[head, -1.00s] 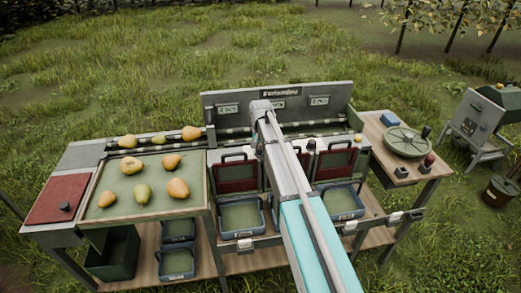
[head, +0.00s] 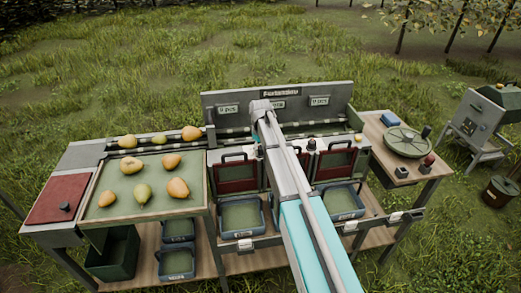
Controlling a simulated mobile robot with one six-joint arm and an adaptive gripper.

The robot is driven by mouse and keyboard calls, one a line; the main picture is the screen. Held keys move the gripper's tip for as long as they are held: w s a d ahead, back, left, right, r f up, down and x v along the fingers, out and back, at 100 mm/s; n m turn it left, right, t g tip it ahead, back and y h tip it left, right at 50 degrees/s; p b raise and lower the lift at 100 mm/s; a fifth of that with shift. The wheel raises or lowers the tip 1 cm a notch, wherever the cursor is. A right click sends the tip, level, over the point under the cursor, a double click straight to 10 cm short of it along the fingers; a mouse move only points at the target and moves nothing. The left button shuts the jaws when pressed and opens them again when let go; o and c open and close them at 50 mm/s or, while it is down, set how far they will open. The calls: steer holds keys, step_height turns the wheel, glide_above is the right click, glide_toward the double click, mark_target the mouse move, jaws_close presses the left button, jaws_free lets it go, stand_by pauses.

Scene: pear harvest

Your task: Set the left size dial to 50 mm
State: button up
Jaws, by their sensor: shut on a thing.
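My arm (head: 296,190) reaches from the bottom of the head view to the sorting bench, and its wrist (head: 262,107) is in front of the bench's back panel. My gripper is hidden behind the arm, so its fingers and anything between them do not show. The left size dial is not clearly visible; the arm covers most of the area right of the left red gate (head: 236,172). A small knob (head: 311,146) shows beside the right red gate (head: 335,162). No dial scale or setting is readable.
A tray (head: 205,180) with several pears is at the left. Blue crates (head: 240,234) stand below the gates. A round green plate (head: 407,141) and a small red-topped control (head: 429,160) are on the right-hand shelf. Grass surrounds the bench.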

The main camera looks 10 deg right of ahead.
steer(key=shift+n, duration=1.3)
steer(key=o, duration=1.1)
steer(key=shift+o, duration=0.2)
steer(key=shift+m, duration=0.3)
